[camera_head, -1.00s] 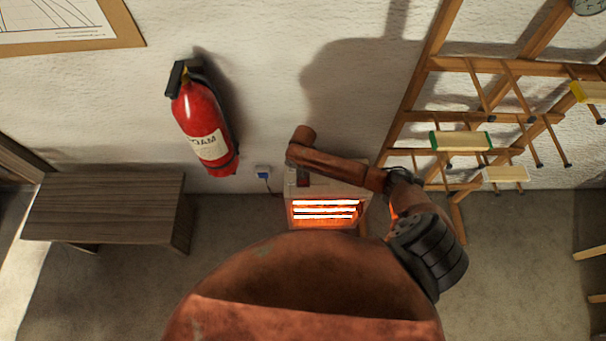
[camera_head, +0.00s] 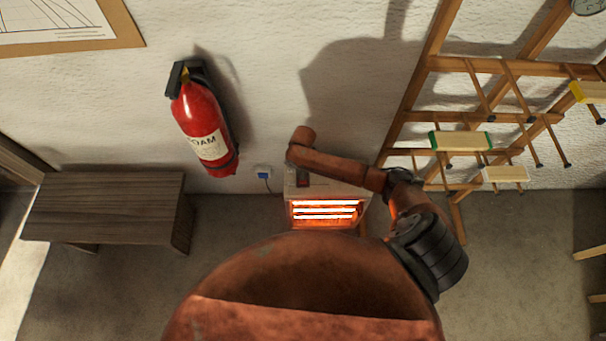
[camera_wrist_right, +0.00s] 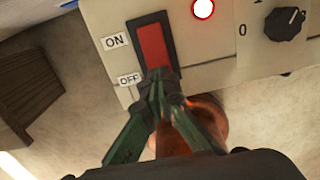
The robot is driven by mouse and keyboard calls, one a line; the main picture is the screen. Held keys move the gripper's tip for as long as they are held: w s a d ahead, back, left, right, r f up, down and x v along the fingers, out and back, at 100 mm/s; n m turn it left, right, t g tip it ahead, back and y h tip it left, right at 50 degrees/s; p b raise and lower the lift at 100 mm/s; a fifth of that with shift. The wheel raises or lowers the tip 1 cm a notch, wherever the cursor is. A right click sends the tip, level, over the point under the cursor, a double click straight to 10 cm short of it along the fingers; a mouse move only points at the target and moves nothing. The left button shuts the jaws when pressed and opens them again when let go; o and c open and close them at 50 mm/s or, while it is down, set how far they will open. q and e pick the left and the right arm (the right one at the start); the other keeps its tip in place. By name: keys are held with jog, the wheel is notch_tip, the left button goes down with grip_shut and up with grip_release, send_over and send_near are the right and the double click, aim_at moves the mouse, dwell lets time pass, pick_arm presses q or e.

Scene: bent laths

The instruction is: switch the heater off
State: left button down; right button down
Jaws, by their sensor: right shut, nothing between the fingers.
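A lit red-rimmed lamp (camera_wrist_right: 204,9) and a black knob (camera_wrist_right: 285,24) are to the right. My right gripper (camera_wrist_right: 158,82) is shut and empty, its fingertips at the switch's OFF end; they cover that end, and I cannot tell whether they touch. In the head view my right arm hides the gripper. My left gripper is out of view.
A wooden bench (camera_head: 105,205) stands left of the heater. A red fire extinguisher (camera_head: 203,130) hangs on the wall above a blue plug (camera_head: 263,173). A wooden rack (camera_head: 410,100) stands at the right. Bare floor lies between bench and heater.

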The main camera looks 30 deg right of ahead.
jog(key=shift+f+b, duration=0.6)
jog(key=shift+f, duration=0.6)
dwell(0.6)
jog(key=shift+r, duration=0.1)
notch_tip(320, 180, up, 7)
jog(key=p, duration=0.6)
jog(key=shift+p, duration=0.4)
